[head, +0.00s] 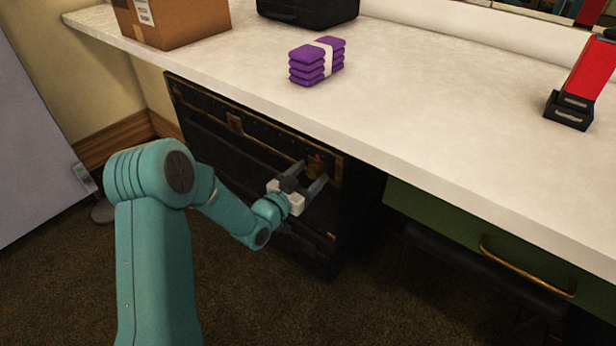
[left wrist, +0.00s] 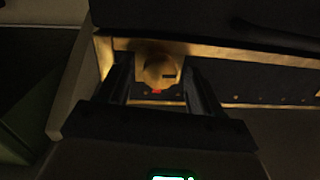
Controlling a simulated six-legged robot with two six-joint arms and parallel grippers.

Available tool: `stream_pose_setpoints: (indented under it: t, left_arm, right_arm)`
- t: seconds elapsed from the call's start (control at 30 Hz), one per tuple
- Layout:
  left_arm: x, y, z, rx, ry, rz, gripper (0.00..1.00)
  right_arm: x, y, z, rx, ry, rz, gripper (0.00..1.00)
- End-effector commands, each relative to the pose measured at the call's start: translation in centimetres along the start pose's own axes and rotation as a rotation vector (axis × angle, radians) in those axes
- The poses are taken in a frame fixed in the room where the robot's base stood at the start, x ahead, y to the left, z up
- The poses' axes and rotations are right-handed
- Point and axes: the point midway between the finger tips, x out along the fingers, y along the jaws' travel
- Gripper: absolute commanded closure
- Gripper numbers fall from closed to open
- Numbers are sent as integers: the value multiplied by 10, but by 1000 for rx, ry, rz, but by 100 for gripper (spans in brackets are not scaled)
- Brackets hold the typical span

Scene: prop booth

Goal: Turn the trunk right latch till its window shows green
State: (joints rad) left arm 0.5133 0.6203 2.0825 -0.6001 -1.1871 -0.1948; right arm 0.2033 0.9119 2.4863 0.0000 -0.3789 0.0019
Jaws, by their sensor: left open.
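The black trunk (head: 225,150) with brass edging stands under the counter. Its right latch (head: 315,168) is near the trunk's upper right corner, with a small red spot showing beside it. In the left wrist view the latch (left wrist: 160,70) is a round brass knob with a dark slot, and its window (left wrist: 157,91) shows red. My left gripper (head: 311,176) is open, its fingers pointing at the latch. In the left wrist view its two fingers (left wrist: 160,80) lie on either side of the knob; I cannot tell whether they touch it. My right gripper is not in view.
The pale counter (head: 420,90) overhangs the trunk. On it are a cardboard box (head: 180,22), a black case (head: 308,8), a purple banded stack (head: 317,62) and a red-and-black object (head: 588,80). A green drawer (head: 450,232) with a brass handle is right of the trunk.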

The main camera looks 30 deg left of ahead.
Motion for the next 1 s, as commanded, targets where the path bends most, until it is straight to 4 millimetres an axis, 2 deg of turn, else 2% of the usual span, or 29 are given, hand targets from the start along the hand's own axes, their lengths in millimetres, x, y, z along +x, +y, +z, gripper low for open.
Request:
stream_pose_setpoints:
  t: [0.07, 0.1, 0.27, 0.67, 1.0]
  left_arm:
    - [0, 0, 0, 0, 0, 0, 35]
    - [0, 0, 0, 0, 0, 0, 38]
    - [0, 0, 0, 0, 0, 0, 90]
    - [-1, 0, 1, -58, -3, 0, 91]
    - [-1, 0, 1, -312, -12, 0, 91]
  right_arm:
    - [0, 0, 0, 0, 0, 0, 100]
    - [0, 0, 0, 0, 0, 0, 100]
    - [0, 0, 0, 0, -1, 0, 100]
    - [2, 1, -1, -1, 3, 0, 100]
    - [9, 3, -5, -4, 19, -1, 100]
